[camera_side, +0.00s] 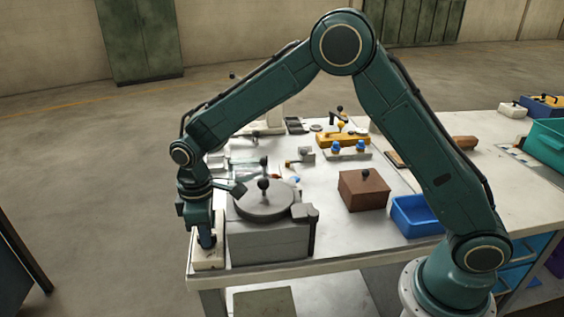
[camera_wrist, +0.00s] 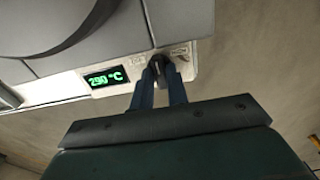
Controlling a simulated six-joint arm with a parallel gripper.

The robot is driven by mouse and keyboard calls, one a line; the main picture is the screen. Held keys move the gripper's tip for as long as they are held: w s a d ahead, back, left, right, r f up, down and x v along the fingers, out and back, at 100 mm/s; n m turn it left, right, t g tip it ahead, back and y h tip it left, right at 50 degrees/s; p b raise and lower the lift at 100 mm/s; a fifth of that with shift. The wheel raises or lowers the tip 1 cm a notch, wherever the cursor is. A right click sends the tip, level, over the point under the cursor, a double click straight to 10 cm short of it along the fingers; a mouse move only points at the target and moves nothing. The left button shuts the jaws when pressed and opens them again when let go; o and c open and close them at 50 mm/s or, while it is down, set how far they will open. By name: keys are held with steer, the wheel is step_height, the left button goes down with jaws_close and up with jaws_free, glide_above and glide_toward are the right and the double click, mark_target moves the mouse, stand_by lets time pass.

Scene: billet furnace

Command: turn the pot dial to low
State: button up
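The pot (camera_side: 268,238) is a grey block with a round grey lid (camera_side: 262,203) and a black ball knob, at the table's front left corner. Beside it is a pale control panel (camera_side: 208,258), also in the wrist view (camera_wrist: 188,72). The panel has a green display (camera_wrist: 108,77) that seems to read 290 °C. The dark pot dial (camera_wrist: 158,64) is on the panel, right of the display. My gripper (camera_side: 207,240) points down at the panel; its two blue fingers (camera_wrist: 159,76) are closed on the dial, one on each side. Small panel markings are too blurred to read.
A brown box (camera_side: 363,191) and a blue bin (camera_side: 416,216) stand right of the pot. A grey latch or handle (camera_side: 305,212) sticks out at the pot's right. Several fixtures, including a yellow one (camera_side: 343,139), fill the table behind. The table edge is close to the panel.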

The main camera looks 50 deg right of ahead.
steer(key=o, duration=0.3)
step_height(320, 180, up, 14)
steer(key=shift+f, duration=0.1)
stand_by(0.7)
steer(key=shift+d, duration=0.1)
